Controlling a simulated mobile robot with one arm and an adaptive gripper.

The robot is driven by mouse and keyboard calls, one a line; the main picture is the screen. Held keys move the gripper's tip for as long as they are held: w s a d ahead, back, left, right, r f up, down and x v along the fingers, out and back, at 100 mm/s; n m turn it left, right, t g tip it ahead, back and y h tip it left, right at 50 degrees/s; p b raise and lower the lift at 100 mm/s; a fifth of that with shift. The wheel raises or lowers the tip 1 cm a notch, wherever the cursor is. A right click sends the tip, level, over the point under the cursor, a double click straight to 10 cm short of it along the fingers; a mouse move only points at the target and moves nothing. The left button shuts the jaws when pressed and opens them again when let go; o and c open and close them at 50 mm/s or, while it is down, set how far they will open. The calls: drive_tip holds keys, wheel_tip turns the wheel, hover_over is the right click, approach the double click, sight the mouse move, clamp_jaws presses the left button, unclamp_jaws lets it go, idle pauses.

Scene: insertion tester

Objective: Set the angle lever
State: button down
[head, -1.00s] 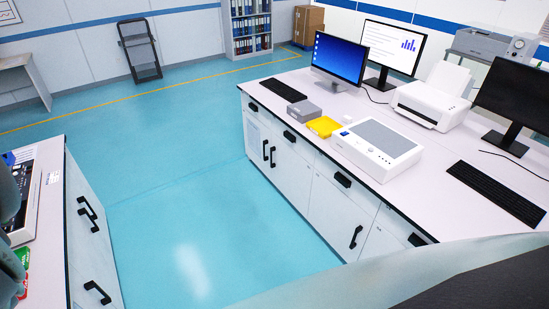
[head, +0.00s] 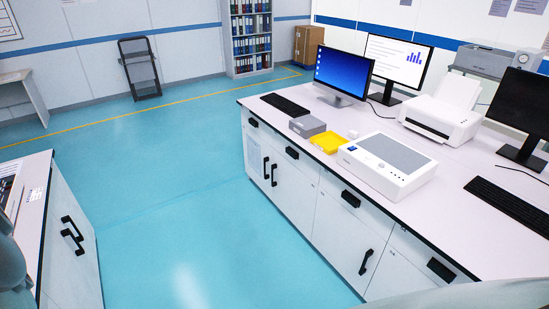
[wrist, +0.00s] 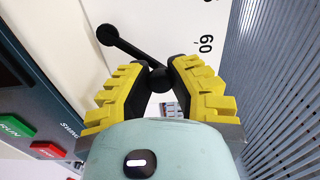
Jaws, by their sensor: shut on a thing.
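The black angle lever (wrist: 130,50) shows in the wrist view as a thin arm with a round black end at upper left and a black knob between my fingertips. My gripper (wrist: 160,73) has yellow ribbed fingers with dark pads, and it is shut on the lever's knob. A white scale plate (wrist: 185,28) with the printed number 60 lies behind the lever. The pads hide part of the knob. In the head view the lever and my gripper are out of sight.
The wrist view shows a green RUN button (wrist: 15,127) and a red button (wrist: 47,150) at left, and a grey ribbed surface (wrist: 285,75) at right. In the head view, a white bench (head: 300,100) carries monitors and a printer. The blue floor between benches is clear.

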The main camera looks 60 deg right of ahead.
drive_tip(key=shift+w+d+f+m, duration=0.15)
drive_tip(key=shift+w+m, duration=0.05)
drive_tip(key=shift+m, duration=0.2)
drive_tip(key=c, duration=0.8)
unclamp_jaws()
drive_tip(key=shift+s, duration=0.1)
